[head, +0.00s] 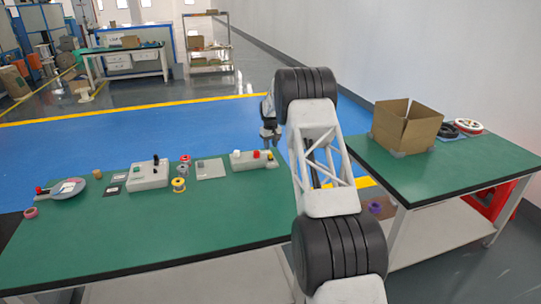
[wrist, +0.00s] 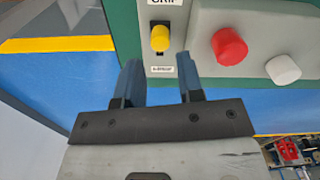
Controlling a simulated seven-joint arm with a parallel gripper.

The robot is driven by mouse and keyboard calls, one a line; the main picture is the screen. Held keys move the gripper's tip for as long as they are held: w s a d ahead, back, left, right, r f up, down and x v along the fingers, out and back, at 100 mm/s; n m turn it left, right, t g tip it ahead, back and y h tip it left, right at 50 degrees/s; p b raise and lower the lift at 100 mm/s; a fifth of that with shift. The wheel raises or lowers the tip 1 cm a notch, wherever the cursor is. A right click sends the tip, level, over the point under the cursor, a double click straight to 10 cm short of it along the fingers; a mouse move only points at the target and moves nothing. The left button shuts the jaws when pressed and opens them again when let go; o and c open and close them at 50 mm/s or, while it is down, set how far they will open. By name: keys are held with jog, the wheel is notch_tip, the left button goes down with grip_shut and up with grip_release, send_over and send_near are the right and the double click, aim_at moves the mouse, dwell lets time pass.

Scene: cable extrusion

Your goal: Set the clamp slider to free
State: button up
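The clamp slider is a yellow knob (wrist: 160,39) on a pale plate at the edge of the grey control box (wrist: 260,16). Dark slot shows above the knob. A label partly cut off at the top seems to read GRIP; a smaller label (wrist: 162,69) below is not legible. My gripper (wrist: 160,72) is open and empty, its two dark fingers on either side of the small label. The knob lies ahead of the fingertips, apparently untouched. In the head view, my gripper (head: 269,134) hangs over the box (head: 248,164) at the green table's far edge.
A red knob (wrist: 229,47) and a white knob (wrist: 283,70) stand on the box close to the right finger. Another switch box (head: 149,175), a grey plate (head: 211,168) and several spools lie left on the green table (head: 160,235). The table's near part is clear.

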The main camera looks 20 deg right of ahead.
aim_at(270, 154)
jog(key=shift+f, duration=2.8)
jog(key=shift+c, duration=0.5)
grip_shut()
